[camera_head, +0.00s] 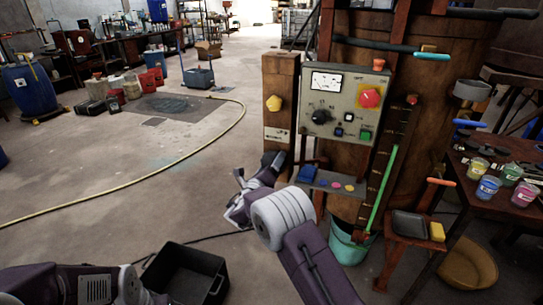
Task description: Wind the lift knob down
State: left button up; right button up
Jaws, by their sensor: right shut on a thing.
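The wooden post (281,85) carries a yellow faceted knob (273,103) with a small white label (277,134) below it. No gripper touches this yellow knob; I cannot tell if it is the lift knob. My right gripper (240,196) is low in front of the post's foot, below and left of the knob. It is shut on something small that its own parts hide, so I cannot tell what. Beside the post, the grey control panel (343,82) has a black knob (321,116), a red knob (370,97) and a dial. My left gripper is not in view.
A large wooden vat (440,75) stands behind the panel. A teal bucket (350,246) is at its foot. A black crate (185,272) is on the floor at lower left. A table (480,185) with paint cups is at right. Open floor lies left, crossed by a yellow hose (150,177).

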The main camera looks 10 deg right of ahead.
jog(key=n+p, duration=0.3)
jog(key=shift+n, duration=0.4)
jog(key=n+p, duration=0.3)
jog(key=shift+f+n, duration=0.1)
jog(key=shift+n, duration=0.2)
jog(key=n+p, duration=0.2)
jog(key=n, duration=0.1)
jog(key=shift+f+n, duration=0.1)
jog(key=shift+n, duration=0.2)
jog(key=shift+f+n+p, duration=0.15)
jog(key=shift+n+p, duration=0.55)
jog(key=shift+n, duration=0.8)
jog(key=o, duration=1.3)
jog(key=shift+o, duration=0.2)
jog(key=v, duration=0.9)
